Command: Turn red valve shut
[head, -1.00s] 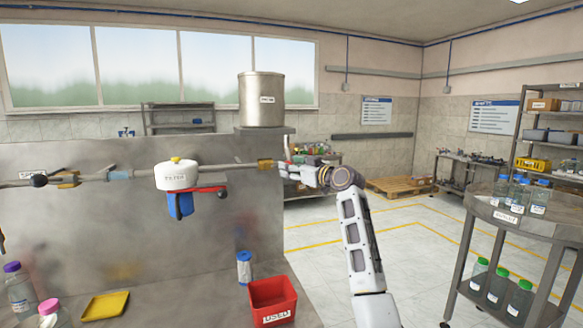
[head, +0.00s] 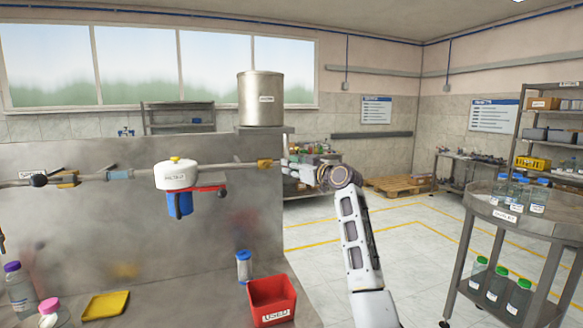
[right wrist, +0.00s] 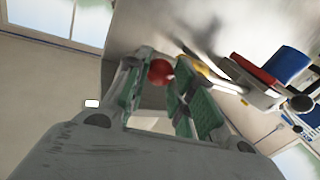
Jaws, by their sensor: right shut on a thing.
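The red valve's round knob (right wrist: 160,72) shows in the right wrist view between the green-padded fingers of my right gripper (right wrist: 162,85), which is shut on it. In the head view my right gripper (head: 292,165) is at the right end of the pipe (head: 235,166), just past the yellow fitting (head: 265,164). There the gripper hides most of the valve, so its handle angle is hard to tell.
A white filter head (head: 176,175) with a blue bowl (head: 180,205) and a red bar (head: 210,189) hangs on the pipe. A steel tank (head: 262,100) stands behind. A red bin (head: 273,300) and a yellow tray (head: 104,305) are below.

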